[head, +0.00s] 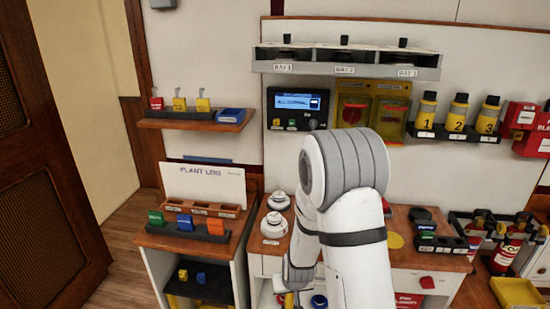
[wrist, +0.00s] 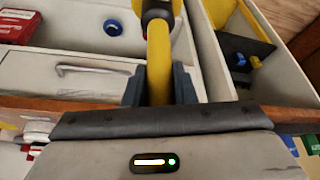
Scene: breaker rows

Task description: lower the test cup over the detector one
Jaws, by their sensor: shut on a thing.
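Two white round detectors stand on the wooden counter in the head view, one nearer (head: 274,226) and one farther back (head: 278,201). A small label lies by the nearer one; I cannot read which is detector one. My gripper (wrist: 159,88) is shut on a yellow shaft (wrist: 159,65) with a dark collar, which I take to be the test cup's handle. Its far end runs out of the top of the wrist view, so the cup itself is mostly hidden. In the head view my gripper is low at the counter's front, partly hidden by my arm, apart from the detectors.
The counter's front has a drawer with a handle (wrist: 88,68). A blue round thing (wrist: 113,27) and a red box (wrist: 18,24) are in the open space beyond. Left is a lower cabinet with a row of coloured blocks (head: 186,226). A shelf of numbered bottles (head: 456,118) hangs at right.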

